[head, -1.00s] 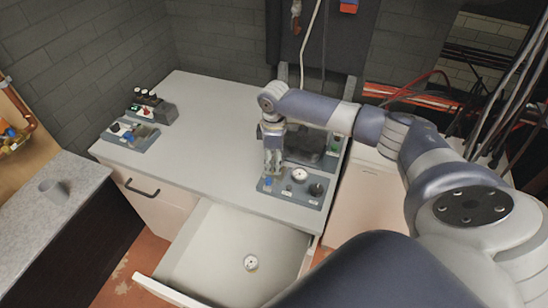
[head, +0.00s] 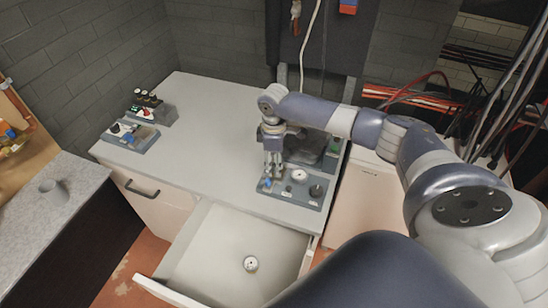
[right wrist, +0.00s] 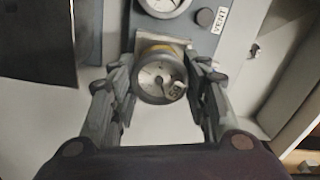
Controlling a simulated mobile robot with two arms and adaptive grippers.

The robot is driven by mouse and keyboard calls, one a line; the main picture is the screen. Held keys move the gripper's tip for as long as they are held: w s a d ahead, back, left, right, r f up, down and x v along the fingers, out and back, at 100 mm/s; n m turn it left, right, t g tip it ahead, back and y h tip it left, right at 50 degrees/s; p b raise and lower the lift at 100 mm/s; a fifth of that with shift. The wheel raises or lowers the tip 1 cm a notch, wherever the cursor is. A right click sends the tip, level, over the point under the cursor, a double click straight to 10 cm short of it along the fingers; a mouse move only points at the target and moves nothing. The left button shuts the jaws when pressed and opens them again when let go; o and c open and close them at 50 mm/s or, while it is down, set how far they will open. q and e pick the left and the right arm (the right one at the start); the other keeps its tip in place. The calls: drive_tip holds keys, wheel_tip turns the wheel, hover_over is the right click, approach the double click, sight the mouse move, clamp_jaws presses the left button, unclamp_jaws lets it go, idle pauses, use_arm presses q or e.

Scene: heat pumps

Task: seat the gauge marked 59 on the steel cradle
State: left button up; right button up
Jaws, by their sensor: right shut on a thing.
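My right gripper (head: 273,168) points down over the left part of a grey panel (head: 315,203) on the bench. In the right wrist view, my right gripper (right wrist: 162,85) is shut on a round gauge (right wrist: 152,76) with a pale dial and a tag reading 59. A pale metal plate, apparently the steel cradle (right wrist: 143,39), shows just behind the gauge. I cannot tell whether the gauge touches it. In the head view the fingers mostly hide the held gauge. My left gripper is not in view.
Another gauge (head: 299,175) and a dark knob (head: 317,190) sit on the panel, with a VENT label (right wrist: 222,18) beside the knob. A loose gauge (head: 250,263) lies in the open drawer (head: 210,250). Control boxes (head: 133,135) stand at the bench's left. The middle bench top is clear.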

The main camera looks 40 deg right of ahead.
drive_tip(key=shift+f, duration=0.45)
drive_tip(key=o, duration=1.3)
wheel_tip(320, 180, up, 12)
idle(0.3)
